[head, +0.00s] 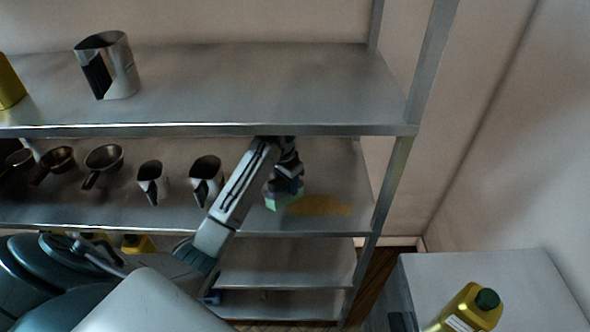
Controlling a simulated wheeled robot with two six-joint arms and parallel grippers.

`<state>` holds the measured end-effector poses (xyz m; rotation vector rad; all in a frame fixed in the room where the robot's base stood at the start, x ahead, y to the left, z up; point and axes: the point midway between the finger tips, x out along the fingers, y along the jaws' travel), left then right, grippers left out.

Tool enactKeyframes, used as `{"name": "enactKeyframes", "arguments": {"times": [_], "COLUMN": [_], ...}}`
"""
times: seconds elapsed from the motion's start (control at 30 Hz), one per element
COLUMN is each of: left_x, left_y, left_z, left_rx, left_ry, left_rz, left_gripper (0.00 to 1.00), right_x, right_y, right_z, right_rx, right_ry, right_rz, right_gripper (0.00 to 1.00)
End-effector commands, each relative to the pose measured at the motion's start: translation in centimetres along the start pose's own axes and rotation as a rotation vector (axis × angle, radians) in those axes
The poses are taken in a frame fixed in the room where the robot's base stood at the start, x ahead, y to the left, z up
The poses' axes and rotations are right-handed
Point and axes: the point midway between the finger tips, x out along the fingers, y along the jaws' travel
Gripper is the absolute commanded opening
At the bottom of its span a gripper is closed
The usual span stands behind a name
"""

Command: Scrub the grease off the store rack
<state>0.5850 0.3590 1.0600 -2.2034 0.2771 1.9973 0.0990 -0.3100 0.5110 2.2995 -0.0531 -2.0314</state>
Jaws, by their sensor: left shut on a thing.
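The store rack (392,170) is a steel shelf unit filling the left and middle of the head view. A yellow-brown grease patch (322,206) lies on its second shelf, toward the right end. My left gripper (284,188) reaches in between the top and second shelves. It is shut on a sponge (277,201) with a pale green face, at the left edge of the grease patch. Whether the sponge touches the shelf is hard to tell. My right gripper is not in view.
A metal jug (120,68) stands on the top shelf. Pans and metal scoops (207,178) line the second shelf left of my arm. A yellow bottle with a dark green cap (470,308) is at the lower right, by a grey-white cabinet (500,270).

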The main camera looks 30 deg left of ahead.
Motion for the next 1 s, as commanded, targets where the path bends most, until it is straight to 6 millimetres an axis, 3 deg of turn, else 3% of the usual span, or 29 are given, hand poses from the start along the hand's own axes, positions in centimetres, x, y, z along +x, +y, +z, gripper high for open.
{"name": "enactKeyframes", "arguments": {"times": [0.03, 0.23, 0.6, 1.0], "left_x": [-2.1, -1.2, 3.0, 4.3], "left_y": [-0.7, -0.8, -0.7, -0.6], "left_z": [-0.9, -0.8, -0.4, -0.2], "left_rx": [-0.002, -0.004, -0.005, -0.004], "left_ry": [0.029, 0.03, 0.025, 0.023], "left_rz": [-0.015, -0.017, -0.013, -0.011], "left_gripper": [0.0, 0.0, 0.0, 0.0], "right_x": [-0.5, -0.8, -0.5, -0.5], "right_y": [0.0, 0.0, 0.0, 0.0], "right_z": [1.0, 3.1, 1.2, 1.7], "right_rx": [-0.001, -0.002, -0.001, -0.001], "right_ry": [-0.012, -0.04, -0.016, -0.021], "right_rz": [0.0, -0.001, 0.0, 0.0], "right_gripper": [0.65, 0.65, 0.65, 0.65]}}
